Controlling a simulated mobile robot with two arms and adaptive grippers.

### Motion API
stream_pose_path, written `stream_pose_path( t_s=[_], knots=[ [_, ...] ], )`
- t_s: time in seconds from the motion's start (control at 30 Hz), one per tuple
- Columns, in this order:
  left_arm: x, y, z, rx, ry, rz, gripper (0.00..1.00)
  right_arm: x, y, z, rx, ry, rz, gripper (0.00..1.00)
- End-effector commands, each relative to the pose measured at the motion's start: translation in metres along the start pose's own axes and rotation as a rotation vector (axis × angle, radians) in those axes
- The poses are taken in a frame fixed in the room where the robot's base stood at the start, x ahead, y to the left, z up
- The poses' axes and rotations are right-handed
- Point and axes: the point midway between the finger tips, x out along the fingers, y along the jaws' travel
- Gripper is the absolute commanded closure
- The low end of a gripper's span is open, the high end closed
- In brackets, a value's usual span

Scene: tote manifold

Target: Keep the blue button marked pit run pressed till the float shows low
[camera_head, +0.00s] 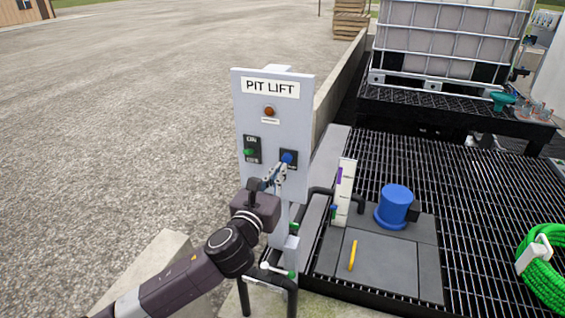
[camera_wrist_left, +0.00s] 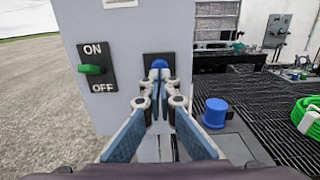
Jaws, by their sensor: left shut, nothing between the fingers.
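The blue button (camera_head: 288,157) sits on a dark plate low on the right of the grey PIT LIFT panel (camera_head: 300,110). It also shows in the left wrist view (camera_wrist_left: 158,63), straight beyond my fingertips. My left gripper (camera_head: 281,167) is shut and empty, with its tips at the button; I cannot tell if they touch it or how far it is pushed in. The float gauge (camera_head: 344,190) is a white upright strip right of the panel, with a purple mark (camera_head: 340,175) in its upper part. My right gripper is not in view.
An ON/OFF switch (camera_head: 251,150) with a green knob sits left of the button, and a dark red lamp (camera_head: 269,111) above. A blue pump (camera_head: 396,205) stands on the grey pit cover (camera_head: 375,262). A green hose coil (camera_head: 545,265) hangs at the right.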

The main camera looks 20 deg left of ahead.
Motion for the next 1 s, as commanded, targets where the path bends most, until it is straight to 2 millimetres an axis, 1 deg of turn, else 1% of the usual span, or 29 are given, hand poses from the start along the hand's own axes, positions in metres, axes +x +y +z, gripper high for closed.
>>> stream_pose_path(
  t_s=[0.03, 0.1, 0.2, 0.33, 0.73, 1.0],
  knots=[
    [0.007, 0.0, 0.003, -0.001, 0.0, 0.001, 1.0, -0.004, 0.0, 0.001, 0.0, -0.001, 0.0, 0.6],
    [0.013, 0.0, 0.002, -0.001, 0.0, 0.001, 1.0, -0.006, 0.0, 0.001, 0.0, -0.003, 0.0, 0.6],
    [0.02, 0.0, 0.001, -0.001, 0.0, 0.001, 1.0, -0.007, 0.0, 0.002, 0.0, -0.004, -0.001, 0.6],
    [0.025, 0.0, 0.0, 0.0, 0.0, 0.0, 1.0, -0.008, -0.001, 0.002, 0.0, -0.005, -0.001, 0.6],
    [0.027, 0.0, 0.001, 0.0, 0.0, 0.0, 1.0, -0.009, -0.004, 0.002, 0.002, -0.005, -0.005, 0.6],
    [0.048, 0.0, 0.002, 0.001, -0.002, 0.001, 1.0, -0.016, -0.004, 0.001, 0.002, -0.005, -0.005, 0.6]
  ],
)
